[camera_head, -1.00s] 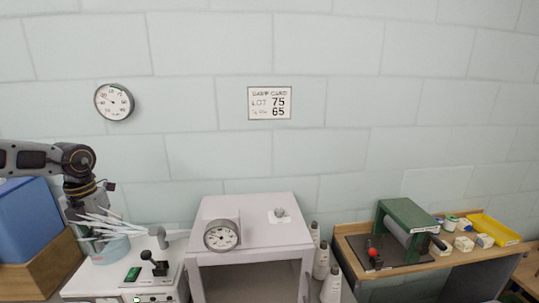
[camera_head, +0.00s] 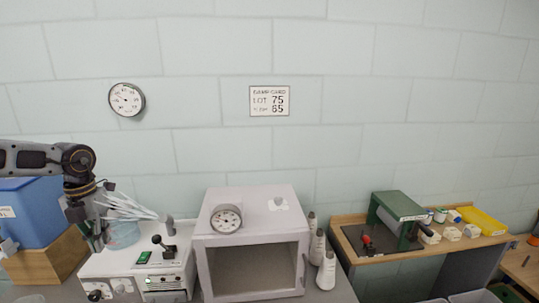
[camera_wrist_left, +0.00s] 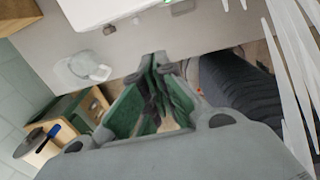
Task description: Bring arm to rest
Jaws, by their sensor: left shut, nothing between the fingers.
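My left arm comes in from the left in the head view, bent down at the wrist. My left gripper (camera_head: 97,240) points downward beside the left end of the white machine. In the left wrist view its fingers (camera_wrist_left: 157,62) are shut with nothing between them. A bundle of thin white sticks (camera_head: 125,207) in a clear, bluish container (camera_head: 123,234) stands just right of the gripper, partly behind it. The sticks also show in the left wrist view (camera_wrist_left: 290,75). My right gripper is not in the head view.
A white machine (camera_head: 120,264) with a black lever (camera_head: 164,246) is below. A light cabinet (camera_head: 262,211) with a dial (camera_head: 226,218) stands centre. White cones (camera_head: 318,246), a green press (camera_head: 398,206) and a yellow tray (camera_head: 482,220) are right. A blue bin (camera_head: 35,225) sits left.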

